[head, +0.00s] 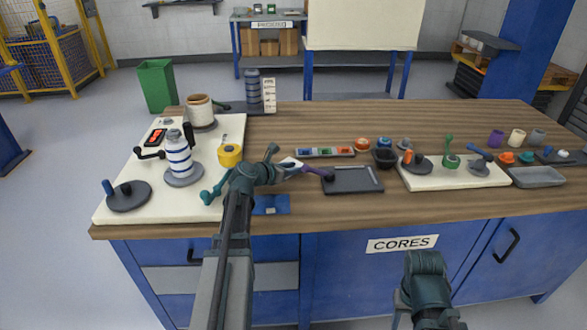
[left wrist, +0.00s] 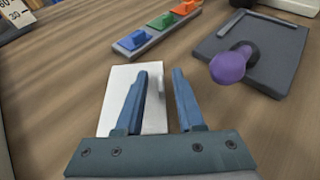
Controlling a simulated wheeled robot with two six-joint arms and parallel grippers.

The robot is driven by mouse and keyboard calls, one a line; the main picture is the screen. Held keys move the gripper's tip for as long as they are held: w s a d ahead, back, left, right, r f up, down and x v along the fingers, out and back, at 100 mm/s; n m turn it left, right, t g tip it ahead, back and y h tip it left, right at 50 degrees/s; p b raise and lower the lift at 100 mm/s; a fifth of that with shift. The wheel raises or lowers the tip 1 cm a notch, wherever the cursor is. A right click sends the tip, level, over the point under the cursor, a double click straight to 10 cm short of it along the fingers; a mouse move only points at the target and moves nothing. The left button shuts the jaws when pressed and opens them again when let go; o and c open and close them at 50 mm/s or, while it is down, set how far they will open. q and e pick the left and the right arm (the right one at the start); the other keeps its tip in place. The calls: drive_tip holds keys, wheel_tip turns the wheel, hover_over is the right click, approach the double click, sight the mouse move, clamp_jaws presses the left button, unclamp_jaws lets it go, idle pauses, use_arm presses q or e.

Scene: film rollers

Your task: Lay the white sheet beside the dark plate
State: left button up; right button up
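The white sheet (left wrist: 119,84) lies left of the dark plate in the left wrist view, partly behind a finger. In the head view only a small part of the sheet (head: 289,162) shows past my arm. The dark plate (left wrist: 283,58) has a purple-handled roller (left wrist: 228,66) on it; the plate (head: 355,184) also shows in the head view. My left gripper (left wrist: 164,72) is open, its fingers apart over the sheet's right edge. I cannot tell whether they touch it. My right arm (head: 427,280) hangs in front of the bench; its fingers are not clear.
A rack of coloured blocks (head: 325,152) lies behind the sheet. A blue piece (head: 271,205) lies near the front edge.

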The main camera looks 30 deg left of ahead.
use_arm(q)
drive_tip(key=shift+r, duration=0.1)
drive_tip(key=shift+s+r+p, duration=0.2)
drive_tip(key=shift+r+p, duration=0.05)
drive_tip(key=shift+p, duration=0.05)
drive_tip(key=p+v, duration=0.4)
drive_tip(key=v, duration=0.7)
drive_tip(key=shift+s+f, duration=0.1)
drive_tip(key=shift+s+a, duration=0.15)
drive_tip(key=shift+s, duration=0.1)
